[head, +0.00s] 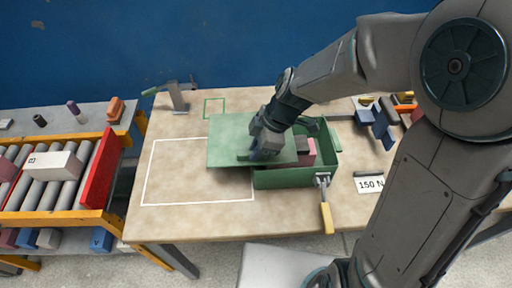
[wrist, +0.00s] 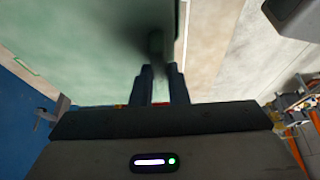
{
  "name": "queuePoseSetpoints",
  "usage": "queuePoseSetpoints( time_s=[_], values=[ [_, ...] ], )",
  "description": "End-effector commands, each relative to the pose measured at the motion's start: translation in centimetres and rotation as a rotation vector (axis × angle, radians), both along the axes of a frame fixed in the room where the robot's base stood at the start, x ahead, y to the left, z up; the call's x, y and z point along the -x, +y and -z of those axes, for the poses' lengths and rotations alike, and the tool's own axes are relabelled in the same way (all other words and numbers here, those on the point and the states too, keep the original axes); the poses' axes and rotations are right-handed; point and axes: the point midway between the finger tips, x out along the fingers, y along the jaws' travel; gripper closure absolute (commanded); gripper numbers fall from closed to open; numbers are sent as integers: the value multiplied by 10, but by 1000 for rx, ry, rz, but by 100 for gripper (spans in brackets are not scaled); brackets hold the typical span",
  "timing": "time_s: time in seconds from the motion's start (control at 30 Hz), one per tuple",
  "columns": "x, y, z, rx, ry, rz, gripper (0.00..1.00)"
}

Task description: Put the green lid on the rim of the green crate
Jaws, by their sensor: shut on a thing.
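The green lid (head: 230,135) is a flat panel held in the air, partly over the left part of the green crate and partly over the table to its left. My gripper (head: 262,148) is shut on the lid's handle, which also shows between the fingers in the wrist view (wrist: 157,45). The lid's surface (wrist: 80,60) fills much of the wrist view. The green crate (head: 285,178) stands on the table with its right part open. Pink and dark things show inside it. The crate's left rim is hidden under the lid.
A latch with a yellow handle (head: 326,215) is at the crate's front. A white outlined rectangle (head: 165,190) lies empty at left. A clamp (head: 178,97) stands at the back left, a "150 N" sign (head: 370,184) at right. A roller conveyor (head: 45,195) is beside the table.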

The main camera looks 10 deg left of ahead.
Motion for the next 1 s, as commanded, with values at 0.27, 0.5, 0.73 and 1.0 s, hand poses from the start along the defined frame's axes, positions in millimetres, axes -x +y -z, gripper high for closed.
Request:
queuePoseSetpoints(
  time_s=[0.27,0.5,0.73,1.0],
  values=[
    [-1,0,11,-1,-3,0,100],
    [-1,0,15,-1,-3,1,100],
    [0,0,13,0,-1,2,64],
    [-1,-1,7,-1,-4,2,64]
  ],
)
